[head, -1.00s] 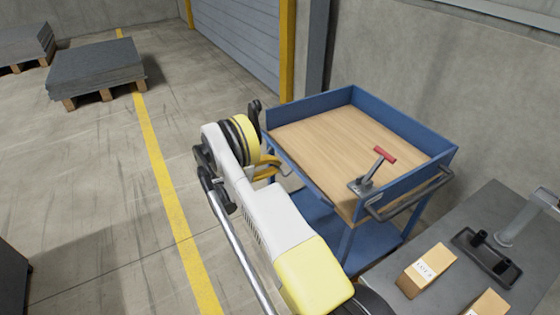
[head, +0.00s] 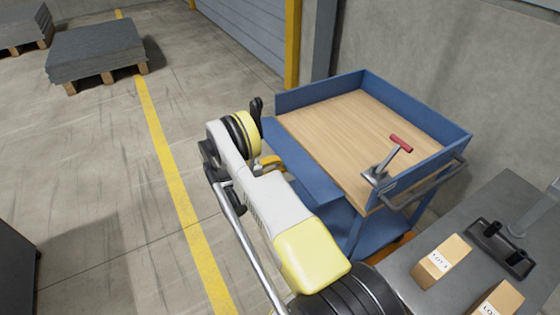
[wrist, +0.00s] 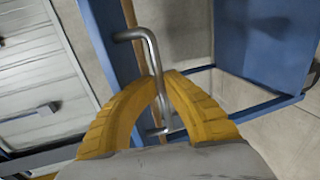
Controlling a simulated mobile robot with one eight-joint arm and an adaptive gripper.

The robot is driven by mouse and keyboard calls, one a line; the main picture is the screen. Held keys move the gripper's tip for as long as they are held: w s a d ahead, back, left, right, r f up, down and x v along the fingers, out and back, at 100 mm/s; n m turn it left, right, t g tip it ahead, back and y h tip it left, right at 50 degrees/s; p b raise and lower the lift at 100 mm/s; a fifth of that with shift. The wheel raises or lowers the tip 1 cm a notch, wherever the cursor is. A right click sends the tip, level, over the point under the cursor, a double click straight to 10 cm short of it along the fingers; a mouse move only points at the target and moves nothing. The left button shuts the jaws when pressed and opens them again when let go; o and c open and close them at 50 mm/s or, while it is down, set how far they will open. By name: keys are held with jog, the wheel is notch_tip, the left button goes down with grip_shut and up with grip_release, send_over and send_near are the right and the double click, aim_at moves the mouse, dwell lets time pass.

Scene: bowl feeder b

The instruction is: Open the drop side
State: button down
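The blue cart (head: 420,103) has a wooden deck and raised walls on its far and right sides. Its drop side (head: 302,163) is a blue panel slanting outward and down from the deck's left edge. My gripper (head: 272,162) is at the panel's outer side, mostly hidden behind my arm. In the wrist view, the yellow fingers of my gripper (wrist: 160,84) close around a bent metal bar handle (wrist: 155,60), with the bar between the tips. A lever with a red grip (head: 400,143) stands tilted at the deck's near corner.
A grey bench (head: 405,268) with labelled boxes (head: 442,258) and a black holder (head: 500,248) stands at the lower right. A push bar (head: 425,190) juts from the cart's near end. Floor left of the cart is open, with a yellow line (head: 165,155) and pallets beyond.

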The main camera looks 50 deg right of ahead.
jog(key=shift+d+f, duration=0.1)
jog(key=shift+f, duration=0.1)
dwell(0.4)
jog(key=c, duration=1.5)
grip_release()
jog(key=v, duration=1.2)
